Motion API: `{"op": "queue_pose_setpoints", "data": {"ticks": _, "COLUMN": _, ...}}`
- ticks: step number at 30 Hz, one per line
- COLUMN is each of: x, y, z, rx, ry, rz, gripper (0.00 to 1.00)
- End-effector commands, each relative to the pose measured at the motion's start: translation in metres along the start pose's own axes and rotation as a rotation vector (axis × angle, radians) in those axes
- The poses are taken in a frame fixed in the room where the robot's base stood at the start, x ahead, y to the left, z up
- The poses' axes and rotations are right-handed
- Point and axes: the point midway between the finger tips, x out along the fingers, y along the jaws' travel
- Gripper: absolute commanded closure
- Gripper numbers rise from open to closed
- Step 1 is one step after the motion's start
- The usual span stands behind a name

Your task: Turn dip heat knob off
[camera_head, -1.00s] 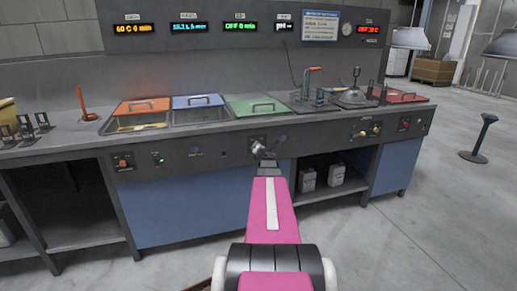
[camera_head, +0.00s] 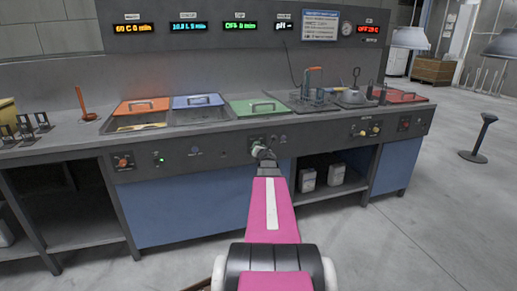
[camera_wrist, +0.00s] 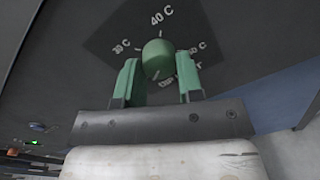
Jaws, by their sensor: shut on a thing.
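The dip heat knob (camera_wrist: 158,58) is a rounded green knob on a dark dial plate in the wrist view. The dial plate (camera_wrist: 140,22) has white marks, with 40 C at the top and other temperatures to the sides; the lettering below the knob is partly hidden and hard to read. My gripper (camera_wrist: 157,72) is shut on the knob, one green-looking finger on each side. In the head view my gripper (camera_head: 261,151) is at the counter's front panel, below the green lid, and mostly covers the knob.
Orange (camera_head: 142,105), blue (camera_head: 198,101) and red lids (camera_head: 402,97) top the counter. White jugs (camera_head: 337,174) stand below.

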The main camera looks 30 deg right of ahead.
Motion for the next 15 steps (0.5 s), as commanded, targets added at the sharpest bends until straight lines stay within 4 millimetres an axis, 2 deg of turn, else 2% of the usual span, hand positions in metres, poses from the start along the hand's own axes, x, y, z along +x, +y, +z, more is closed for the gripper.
{"op": "queue_pose_setpoints", "data": {"ticks": 3, "x": -0.0010, "y": -0.0007, "z": -0.0012, "rx": -0.002, "ry": 0.003, "rz": -0.003, "gripper": 0.90}}
{"op": "queue_pose_setpoints", "data": {"ticks": 4, "x": -0.0010, "y": -0.0007, "z": -0.0012, "rx": -0.002, "ry": 0.003, "rz": -0.003, "gripper": 0.56}}
{"op": "queue_pose_setpoints", "data": {"ticks": 6, "x": -0.0009, "y": -0.0006, "z": -0.0010, "rx": -0.002, "ry": 0.002, "rz": -0.003, "gripper": 0.40}}
{"op": "queue_pose_setpoints", "data": {"ticks": 15, "x": -0.0013, "y": -0.0002, "z": -0.0003, "rx": 0.000, "ry": 0.001, "rz": -0.001, "gripper": 0.40}}
